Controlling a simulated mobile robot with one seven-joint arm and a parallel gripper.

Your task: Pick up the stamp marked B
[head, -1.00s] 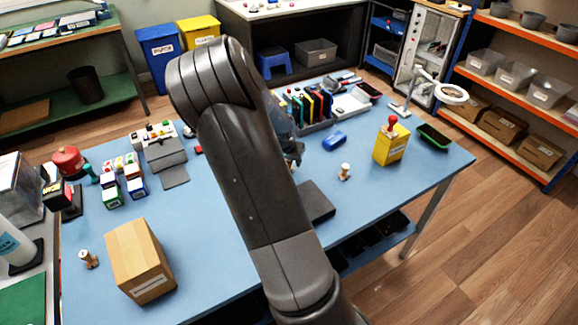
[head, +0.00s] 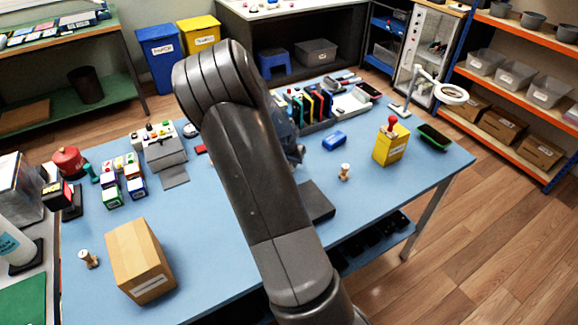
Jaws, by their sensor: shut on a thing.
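My gripper (head: 297,154) shows only as a small dark part at the right edge of my arm, above the middle of the blue table. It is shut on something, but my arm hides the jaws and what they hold. One small wooden-handled stamp (head: 344,172) stands upright on the table, right of my arm. Another wooden-handled stamp (head: 88,259) stands at the front left. No letter can be read on either, so I cannot tell which is marked B.
A cardboard box (head: 140,258) stands front left on the blue table (head: 215,235). A dark pad (head: 317,203) lies beside my arm. A yellow box (head: 391,146) with a red knob, a blue block (head: 334,140) and a folder rack (head: 318,125) are to the right.

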